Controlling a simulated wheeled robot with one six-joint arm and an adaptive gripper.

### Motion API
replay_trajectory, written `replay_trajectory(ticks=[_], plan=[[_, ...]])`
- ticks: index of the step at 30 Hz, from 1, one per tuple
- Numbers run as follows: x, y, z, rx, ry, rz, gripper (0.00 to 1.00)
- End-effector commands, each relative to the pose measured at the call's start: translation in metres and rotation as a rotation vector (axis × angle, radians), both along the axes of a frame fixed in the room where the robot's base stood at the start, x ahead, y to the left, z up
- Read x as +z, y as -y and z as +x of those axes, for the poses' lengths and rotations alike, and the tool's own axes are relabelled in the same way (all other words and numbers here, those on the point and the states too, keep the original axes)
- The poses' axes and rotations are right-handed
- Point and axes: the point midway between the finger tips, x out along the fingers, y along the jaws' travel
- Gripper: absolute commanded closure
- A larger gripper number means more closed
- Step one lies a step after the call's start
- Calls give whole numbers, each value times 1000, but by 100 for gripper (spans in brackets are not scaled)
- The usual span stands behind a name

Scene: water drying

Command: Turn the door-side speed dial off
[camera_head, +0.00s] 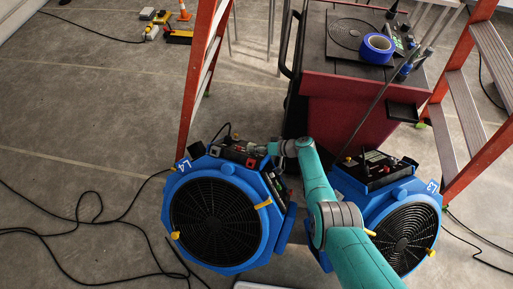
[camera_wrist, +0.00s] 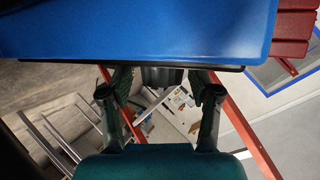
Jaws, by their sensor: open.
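Two blue fan units stand on the floor in the head view: one marked L4 (camera_head: 182,166) at left, one marked L3 (camera_head: 433,187) at right, partly behind my arm. Each has a black control panel on top, the left one (camera_head: 228,152) and the right one (camera_head: 376,171). My gripper (camera_head: 262,149) is at the left unit's panel. In the wrist view my open gripper (camera_wrist: 160,78) has its fingers on either side of a dark knob-like part (camera_wrist: 162,84), under a blue casing (camera_wrist: 140,30). Contact is unclear. No dial setting is readable, and which unit is door-side cannot be told.
A dark red cart (camera_head: 338,105) with blue tape (camera_head: 377,48) on top stands behind the fans. Orange ladders (camera_head: 203,75) flank it. Black cables (camera_head: 75,225) cross the floor at left. Open concrete floor (camera_head: 90,115) lies to the left.

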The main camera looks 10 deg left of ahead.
Motion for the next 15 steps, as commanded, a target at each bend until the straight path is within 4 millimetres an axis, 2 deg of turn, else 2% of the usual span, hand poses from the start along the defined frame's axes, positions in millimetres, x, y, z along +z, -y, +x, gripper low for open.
replay_trajectory(ticks=[8,15], plan=[[4,7,-1,0,2,3,38],[15,27,-5,-1,2,0,38]])
